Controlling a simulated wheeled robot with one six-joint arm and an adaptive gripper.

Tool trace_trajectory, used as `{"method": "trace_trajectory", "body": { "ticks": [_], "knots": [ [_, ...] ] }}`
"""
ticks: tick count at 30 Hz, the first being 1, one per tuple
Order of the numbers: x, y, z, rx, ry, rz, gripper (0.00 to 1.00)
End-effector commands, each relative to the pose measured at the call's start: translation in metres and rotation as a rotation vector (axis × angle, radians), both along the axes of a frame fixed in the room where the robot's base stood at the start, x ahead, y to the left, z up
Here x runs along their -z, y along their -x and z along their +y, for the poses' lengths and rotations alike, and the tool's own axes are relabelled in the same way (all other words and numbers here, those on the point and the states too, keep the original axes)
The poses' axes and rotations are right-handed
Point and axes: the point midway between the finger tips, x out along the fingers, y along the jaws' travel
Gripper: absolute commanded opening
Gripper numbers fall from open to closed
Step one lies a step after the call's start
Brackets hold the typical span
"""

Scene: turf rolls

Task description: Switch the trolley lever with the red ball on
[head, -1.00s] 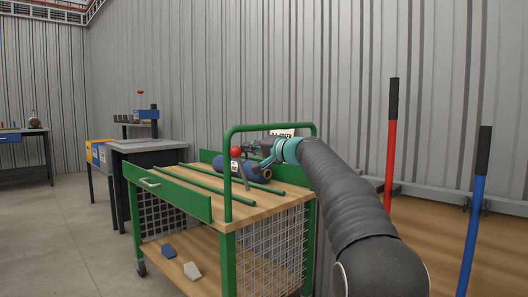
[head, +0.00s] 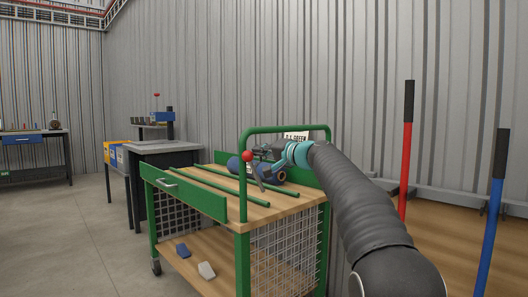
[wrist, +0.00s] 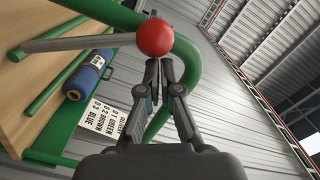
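The trolley (head: 185,207) has a green frame and a wooden top. Its lever is a thin metal rod (head: 258,178) with a red ball (head: 248,156) on its upper end, next to the green push-bar (head: 243,185). The rod leans, with the ball to the left of its foot. My gripper (head: 259,152) is at the ball's right side. In the wrist view the ball (wrist: 155,38) is just beyond my fingertips (wrist: 159,64), and the rod (wrist: 75,43) runs left. The fingers are together with nothing seen between them. Whether they touch the ball is unclear.
A blue roll (head: 273,175) and green rods (head: 215,182) lie on the trolley top. A printed sign (wrist: 108,110) is behind. Two blocks sit on the lower shelf. Red (head: 406,150) and blue (head: 491,215) poles stand right. Open floor lies left.

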Motion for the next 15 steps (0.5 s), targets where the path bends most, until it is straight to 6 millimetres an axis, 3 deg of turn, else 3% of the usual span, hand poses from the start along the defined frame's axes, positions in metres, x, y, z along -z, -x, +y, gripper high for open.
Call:
{"method": "trace_trajectory", "body": {
  "ticks": [2,9,15],
  "knots": [
    [-0.006,-0.001,-0.001,-0.008,0.0,0.001,0.0],
    [-0.026,-0.011,-0.033,0.004,-0.002,-0.001,0.0],
    [-0.021,0.016,-0.059,0.008,-0.002,-0.002,0.0]
  ]
}}
